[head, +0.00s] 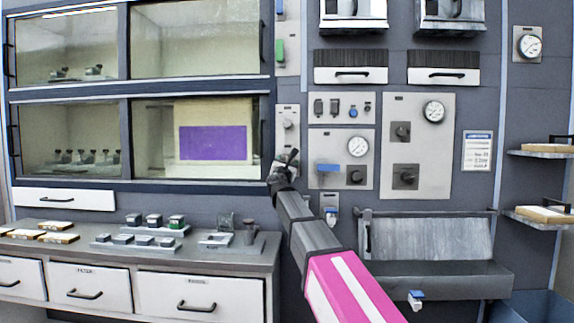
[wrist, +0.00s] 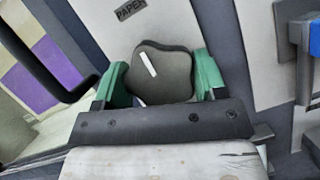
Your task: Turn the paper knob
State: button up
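The dark grey paper knob (wrist: 172,80) is in the middle of the wrist view, below a label reading PAPER. The white line on its face slants toward the upper left. The green fingers of my gripper (wrist: 160,72) stand on either side of the knob, very close to its edges. I cannot tell whether they press on it. In the head view my gripper (head: 287,160) is at the narrow panel (head: 287,108) right of the windowed cabinet. There the arm and gripper cover the lower part of that panel.
A blue-handled part (wrist: 314,38) is close on the right in the wrist view. A dark bar handle (wrist: 45,65) is close on the left. A counter (head: 150,258) with small trays stands at the lower left. Panels with gauges and knobs (head: 403,131) are to the right.

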jog(key=shift+m+h, duration=0.4)
jog(key=m+g+h, duration=0.1)
jog(key=m, duration=0.2)
jog(key=m+h, duration=0.1)
jog(key=m, duration=0.1)
jog(key=m+g, duration=0.1)
jog(key=m, duration=0.2)
jog(key=shift+a+m+g+h, duration=0.1)
jog(key=shift+m+g+h, duration=0.2)
jog(key=shift+h, duration=0.1)
jog(key=m+g, duration=0.1)
jog(key=m, duration=0.2)
jog(key=m+g, duration=0.1)
jog(key=m, duration=0.3)
jog(key=shift+g, duration=0.4)
jog(key=shift+h, duration=0.3)
jog(key=o, duration=0.9)
jog(key=shift+o, duration=0.2)
jog(key=shift+s, duration=0.15)
jog(key=v, duration=1)
jog(key=shift+s, duration=0.3)
jog(key=shift+a+r, duration=0.1)
